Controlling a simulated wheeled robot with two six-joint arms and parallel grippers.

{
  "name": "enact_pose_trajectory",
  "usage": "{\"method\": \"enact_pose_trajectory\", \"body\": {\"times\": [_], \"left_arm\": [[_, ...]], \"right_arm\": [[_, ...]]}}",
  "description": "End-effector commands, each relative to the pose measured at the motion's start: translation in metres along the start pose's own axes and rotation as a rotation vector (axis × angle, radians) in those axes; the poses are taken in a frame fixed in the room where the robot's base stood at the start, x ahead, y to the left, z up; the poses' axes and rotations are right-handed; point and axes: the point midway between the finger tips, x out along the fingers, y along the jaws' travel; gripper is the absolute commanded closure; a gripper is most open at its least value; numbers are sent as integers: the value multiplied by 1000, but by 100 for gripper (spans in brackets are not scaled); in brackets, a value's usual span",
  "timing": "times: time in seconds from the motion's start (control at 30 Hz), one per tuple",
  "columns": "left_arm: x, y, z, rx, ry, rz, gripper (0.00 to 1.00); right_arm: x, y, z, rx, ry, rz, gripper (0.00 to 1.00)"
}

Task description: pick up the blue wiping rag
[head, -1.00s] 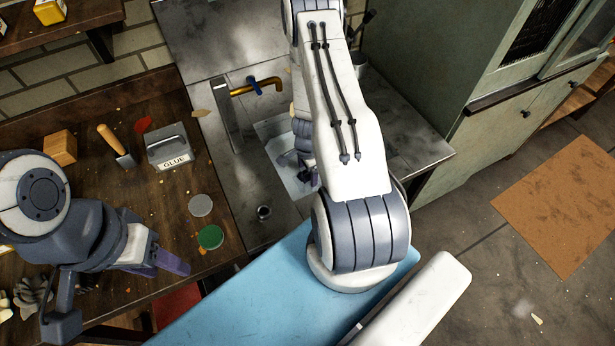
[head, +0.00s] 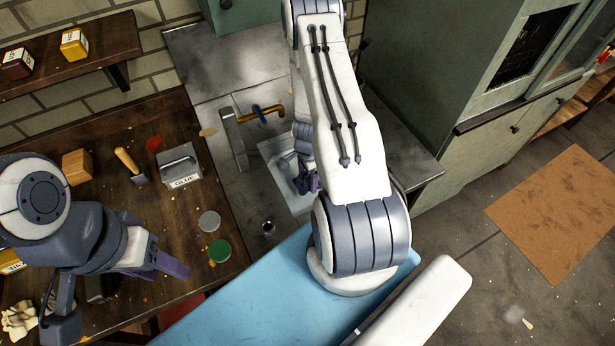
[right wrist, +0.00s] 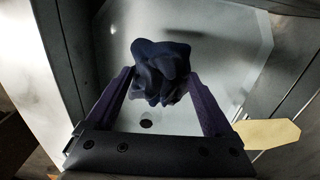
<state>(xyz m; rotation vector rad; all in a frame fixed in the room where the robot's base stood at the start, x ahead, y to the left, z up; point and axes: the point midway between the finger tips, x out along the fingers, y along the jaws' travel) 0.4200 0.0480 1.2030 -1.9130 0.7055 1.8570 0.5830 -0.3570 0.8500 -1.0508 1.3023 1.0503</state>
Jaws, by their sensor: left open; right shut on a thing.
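The blue wiping rag (right wrist: 160,66) is a crumpled dark blue bundle in the right wrist view. My right gripper (right wrist: 162,88) is shut on it, with a purple finger on each side, over the pale sink basin (right wrist: 215,40). In the head view my right gripper (head: 308,183) is mostly hidden by my own arm, and I cannot make out the rag clearly there. My left gripper (head: 165,267) is open and empty above the front of the wooden bench.
On the wooden bench (head: 185,225) stand a glue box (head: 180,167), a wooden-handled tool (head: 131,165), a wooden block (head: 77,165) and two round lids. A green cabinet (head: 420,60) stands at the right.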

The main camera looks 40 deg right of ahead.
Motion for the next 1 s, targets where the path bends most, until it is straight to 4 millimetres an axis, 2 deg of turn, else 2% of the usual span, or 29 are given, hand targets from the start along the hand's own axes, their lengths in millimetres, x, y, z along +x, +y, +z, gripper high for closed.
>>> {"method": "enact_pose_trajectory", "body": {"times": [0.03,0.37,1.0], "left_arm": [[-13,1,-1,1,0,0,50],[-30,2,-2,4,0,0,50],[-85,6,-4,4,0,0,50]], "right_arm": [[-13,0,0,0,0,0,69],[-30,0,0,0,0,0,69],[-85,0,0,0,0,0,69]]}}
